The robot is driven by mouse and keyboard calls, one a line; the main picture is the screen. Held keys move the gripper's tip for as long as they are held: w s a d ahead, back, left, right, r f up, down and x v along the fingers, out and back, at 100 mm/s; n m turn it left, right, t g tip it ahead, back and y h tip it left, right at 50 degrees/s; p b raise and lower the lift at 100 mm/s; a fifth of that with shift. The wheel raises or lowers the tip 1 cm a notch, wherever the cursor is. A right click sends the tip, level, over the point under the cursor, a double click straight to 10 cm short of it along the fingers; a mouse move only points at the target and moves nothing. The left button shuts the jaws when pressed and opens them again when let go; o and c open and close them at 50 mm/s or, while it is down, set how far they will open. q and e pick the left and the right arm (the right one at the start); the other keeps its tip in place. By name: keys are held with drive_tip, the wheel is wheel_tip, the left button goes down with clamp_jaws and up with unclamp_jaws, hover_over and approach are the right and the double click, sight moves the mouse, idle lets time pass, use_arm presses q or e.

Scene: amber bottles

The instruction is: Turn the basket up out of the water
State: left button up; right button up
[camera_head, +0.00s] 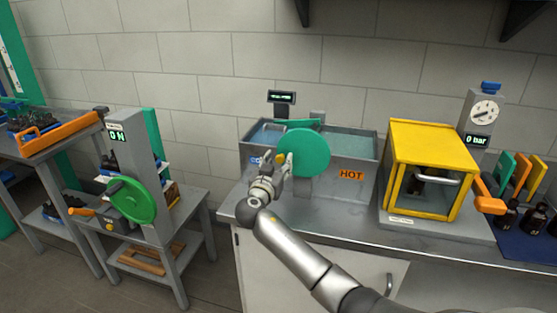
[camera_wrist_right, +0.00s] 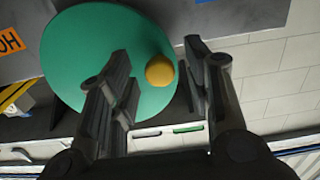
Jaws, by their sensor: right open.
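A grey bath (camera_head: 345,144) of water stands on the metal counter, with a HOT label on its front. A green disc (camera_head: 304,153) is mounted on its front, with a small yellow-orange knob (camera_head: 280,158) near its left edge. The basket is hard to make out; a small green part (camera_head: 317,118) shows at the bath's back. My right gripper (camera_head: 284,164) is at the knob. In the right wrist view the knob (camera_wrist_right: 160,71) shows between the open fingers (camera_wrist_right: 158,82), in front of the green disc (camera_wrist_right: 95,55). Contact cannot be told. My left gripper is out of view.
A yellow-framed chamber (camera_head: 432,138) with an orange handle stands right of the bath, beside a 0 bar gauge (camera_head: 483,115). Dark bottles (camera_head: 507,213) stand at far right. A stand with a green wheel (camera_head: 131,200) is at left. The counter front is clear.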

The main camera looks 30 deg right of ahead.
drive_tip(key=shift+w+d, duration=0.2)
drive_tip(key=shift+d, duration=0.05)
drive_tip(key=shift+c, duration=0.2)
clamp_jaws()
